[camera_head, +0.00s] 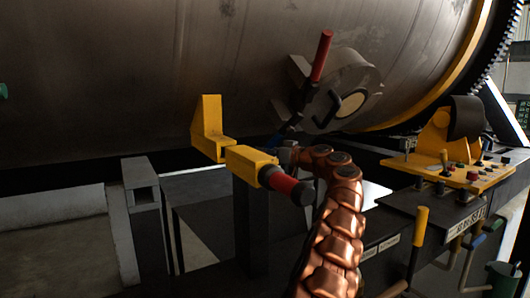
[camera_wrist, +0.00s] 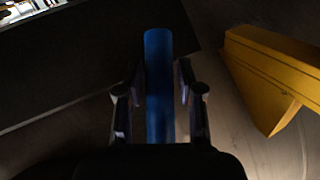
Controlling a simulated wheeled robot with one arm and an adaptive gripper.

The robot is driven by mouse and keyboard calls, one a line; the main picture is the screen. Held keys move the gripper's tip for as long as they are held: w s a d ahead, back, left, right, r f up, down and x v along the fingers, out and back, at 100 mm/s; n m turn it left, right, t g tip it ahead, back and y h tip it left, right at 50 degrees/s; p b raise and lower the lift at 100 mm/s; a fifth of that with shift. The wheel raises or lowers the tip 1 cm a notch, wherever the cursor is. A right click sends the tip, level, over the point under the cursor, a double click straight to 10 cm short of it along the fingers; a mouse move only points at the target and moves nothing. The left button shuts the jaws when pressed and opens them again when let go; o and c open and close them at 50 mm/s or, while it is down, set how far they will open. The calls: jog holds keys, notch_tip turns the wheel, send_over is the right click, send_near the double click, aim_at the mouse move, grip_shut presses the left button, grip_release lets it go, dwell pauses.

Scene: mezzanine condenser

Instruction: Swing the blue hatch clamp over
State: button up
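The blue hatch clamp (camera_head: 286,131) shows in the head view as a short, slanted blue bar below the round hatch (camera_head: 345,92) on the big tank. In the wrist view the blue bar (camera_wrist: 159,70) stands upright in the picture, between the two fingers of my gripper (camera_wrist: 160,88). The fingers are spread on either side of it, with a narrow gap visible at the right finger. I see no clear contact. In the head view my gripper (camera_head: 286,147) is at the lower end of the blue bar, small and dark, partly hidden by my wrist.
A red handle (camera_head: 322,56) rises above the hatch. A yellow bracket (camera_head: 208,128) and a yellow block (camera_head: 250,160) with a red-and-black grip (camera_head: 287,185) are close left of my gripper. A yellow control panel (camera_head: 455,172) stands at the right.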

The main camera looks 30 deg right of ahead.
grip_shut()
jog(key=shift+f, duration=0.15)
jog(key=shift+d+f+b, duration=0.1)
jog(key=shift+d+b, duration=0.1)
jog(key=shift+b, duration=0.25)
jog(key=shift+w+d+h+b, duration=0.1)
jog(key=shift+d+h+b, duration=0.4)
jog(key=shift+h+b, duration=0.3)
jog(key=shift+o, duration=2)
grip_release()
